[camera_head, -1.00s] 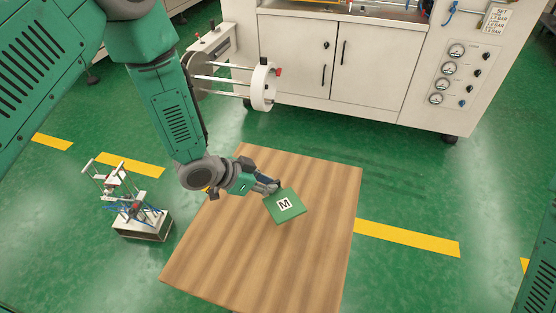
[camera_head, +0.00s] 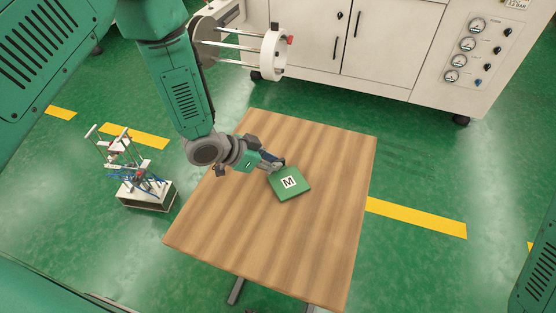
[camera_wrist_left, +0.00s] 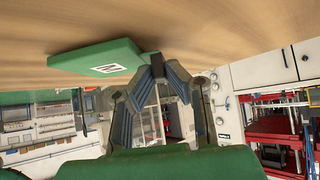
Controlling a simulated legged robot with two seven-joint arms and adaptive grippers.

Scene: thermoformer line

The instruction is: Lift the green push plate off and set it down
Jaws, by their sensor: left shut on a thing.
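The green push plate (camera_head: 291,184), a flat square with a white M label, is over the brown wooden table (camera_head: 260,225), right of its middle toward the back. My left gripper (camera_head: 278,165) is shut on the plate's back-left edge. In the left wrist view the table is at the top of the picture, with the plate (camera_wrist_left: 93,57) very close to its surface. The fingers (camera_wrist_left: 154,67) meet at the plate's edge there. I cannot tell whether the plate touches the tabletop. My right gripper is not in view.
A white machine cabinet (camera_head: 395,52) with gauges stands behind the table. A round white fixture on rods (camera_head: 273,55) is at the back. A small wheeled rack (camera_head: 140,185) stands on the floor at left. The front and right of the tabletop are clear.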

